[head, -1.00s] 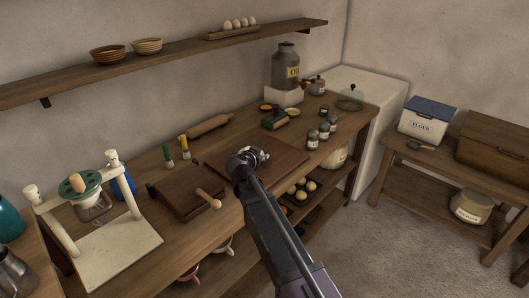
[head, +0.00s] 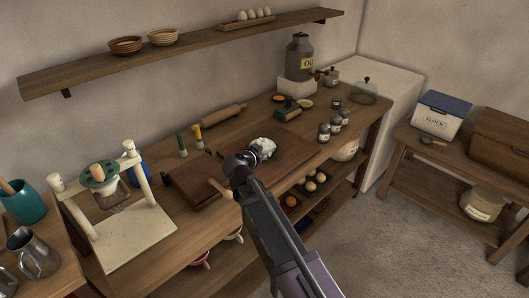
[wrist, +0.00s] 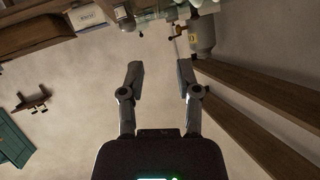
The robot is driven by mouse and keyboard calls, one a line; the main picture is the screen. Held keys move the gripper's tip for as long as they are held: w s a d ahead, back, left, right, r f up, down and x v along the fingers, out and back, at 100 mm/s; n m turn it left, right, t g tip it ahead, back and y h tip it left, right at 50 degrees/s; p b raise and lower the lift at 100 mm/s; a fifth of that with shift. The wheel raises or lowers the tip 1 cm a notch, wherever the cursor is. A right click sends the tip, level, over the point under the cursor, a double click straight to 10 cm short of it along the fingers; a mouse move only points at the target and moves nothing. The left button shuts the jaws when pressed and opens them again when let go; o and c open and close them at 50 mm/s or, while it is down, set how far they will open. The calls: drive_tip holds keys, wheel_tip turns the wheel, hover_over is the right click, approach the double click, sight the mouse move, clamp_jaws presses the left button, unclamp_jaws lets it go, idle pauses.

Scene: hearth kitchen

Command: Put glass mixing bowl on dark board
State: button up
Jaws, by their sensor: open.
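A clear glass piece (head: 365,92) with a dark knob on top sits at the bench's far right end; I cannot tell whether it is the mixing bowl. No open glass bowl shows clearly. The flat dark board (head: 300,147) lies mid-bench. A crumpled-looking white thing (head: 263,144) appears over it, partly behind my gripper (head: 243,160). In the head view my arm hides part of the board and my fingertips cannot be made out. In the wrist view my gripper (wrist: 158,68) is open, with nothing between its fingers.
A white stand (head: 112,205) with a glass vessel is on the left. A rolling pin (head: 222,115) lies behind the board. A wall shelf (head: 190,50) runs above.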

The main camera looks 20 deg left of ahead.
drive_tip(key=shift+w, duration=0.1)
idle(0.5)
drive_tip(key=d+f+g+h, duration=0.2)
drive_tip(key=d+f+g, duration=0.2)
drive_tip(key=d, duration=1.1)
drive_tip(key=d+f+g+h, duration=0.1)
drive_tip(key=d+f+g, duration=0.2)
drive_tip(key=d, duration=1.1)
drive_tip(key=s+d+f+n+g+y, duration=0.1)
drive_tip(key=s+d+f+g+y, duration=0.1)
drive_tip(key=s+d, duration=0.5)
drive_tip(key=s+d+f+n+g+y, duration=0.1)
drive_tip(key=s+d+f+n+g, duration=0.1)
drive_tip(key=s+d+g, duration=0.2)
drive_tip(key=s+d, duration=0.3)
drive_tip(key=d, duration=0.5)
drive_tip(key=shift+d+f+g+y, duration=0.3)
drive_tip(key=shift+d+y, duration=0.05)
drive_tip(key=shift+y, duration=0.05)
